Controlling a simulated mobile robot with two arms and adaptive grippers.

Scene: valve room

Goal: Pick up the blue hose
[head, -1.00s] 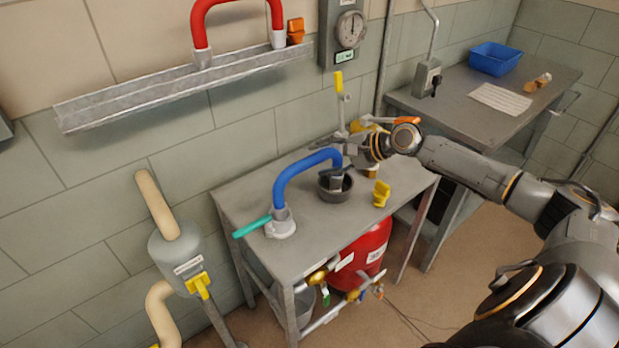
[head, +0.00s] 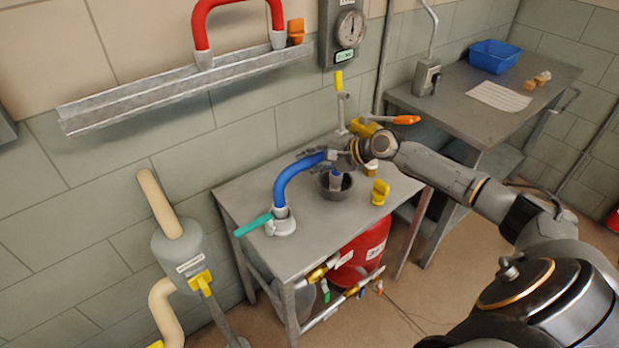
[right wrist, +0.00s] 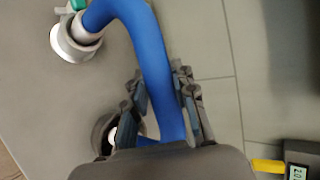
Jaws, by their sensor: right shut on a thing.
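The blue hose (head: 291,179) arches over the grey metal table. Its left end sits in a white fitting (head: 283,226) with a teal lever (head: 252,226). Its other end hangs down at a dark grey bowl (head: 334,190). My right gripper (head: 318,155) is shut on the hose near the top of the arch. In the right wrist view the hose (right wrist: 150,50) passes between the two fingers (right wrist: 163,95), and the bowl is partly hidden behind the gripper. My left gripper does not show in any view.
A yellow valve piece (head: 380,192) stands on the table right of the bowl. An orange-handled tool (head: 404,120) lies at the back. A red tank (head: 362,252) and pipes are below. A red hose (head: 236,3) sits on the wall rail (head: 180,88). A side bench holds a blue bin (head: 495,57).

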